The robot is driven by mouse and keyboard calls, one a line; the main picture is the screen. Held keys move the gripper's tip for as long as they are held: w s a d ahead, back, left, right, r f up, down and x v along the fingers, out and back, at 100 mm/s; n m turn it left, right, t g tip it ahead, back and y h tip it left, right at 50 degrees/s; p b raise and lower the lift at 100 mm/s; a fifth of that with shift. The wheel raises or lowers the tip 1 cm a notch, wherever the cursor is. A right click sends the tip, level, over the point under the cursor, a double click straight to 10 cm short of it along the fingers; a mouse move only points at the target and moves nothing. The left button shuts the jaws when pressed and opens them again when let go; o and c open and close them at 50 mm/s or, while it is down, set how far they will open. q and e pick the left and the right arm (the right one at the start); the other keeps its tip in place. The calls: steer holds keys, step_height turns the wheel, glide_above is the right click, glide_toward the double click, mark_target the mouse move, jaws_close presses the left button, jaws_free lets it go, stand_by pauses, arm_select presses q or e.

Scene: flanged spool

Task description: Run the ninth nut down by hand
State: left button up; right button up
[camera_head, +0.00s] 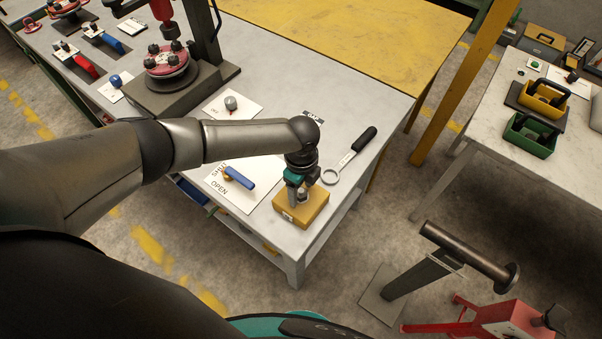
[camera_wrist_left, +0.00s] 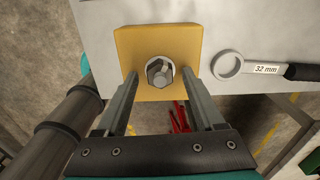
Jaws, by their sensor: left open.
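A yellow block (camera_head: 301,210) sits at the near right corner of the grey bench. In the left wrist view the block (camera_wrist_left: 190,38) carries a grey hex nut or bolt head (camera_wrist_left: 160,74) in a pale ring at its middle; I cannot tell which. My left gripper (camera_head: 300,194) points down at the block. In the left wrist view its two fingers (camera_wrist_left: 161,84) are apart, one on each side of the hex piece, with visible gaps. A red flange with several bolts (camera_head: 166,58) sits on a dark round stand under a red press-like tool (camera_head: 168,20). My right gripper is not in view.
A 32 mm ring wrench (camera_head: 350,157) lies right of the block. A blue-handled valve (camera_head: 239,181) on an OPEN/SHUT card lies left of it.

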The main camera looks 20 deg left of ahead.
mark_target(301, 192)
arm_select(q)
step_height(301, 192, up, 15)
steer(key=shift+p, duration=0.45)
steer(key=shift+f, duration=0.1)
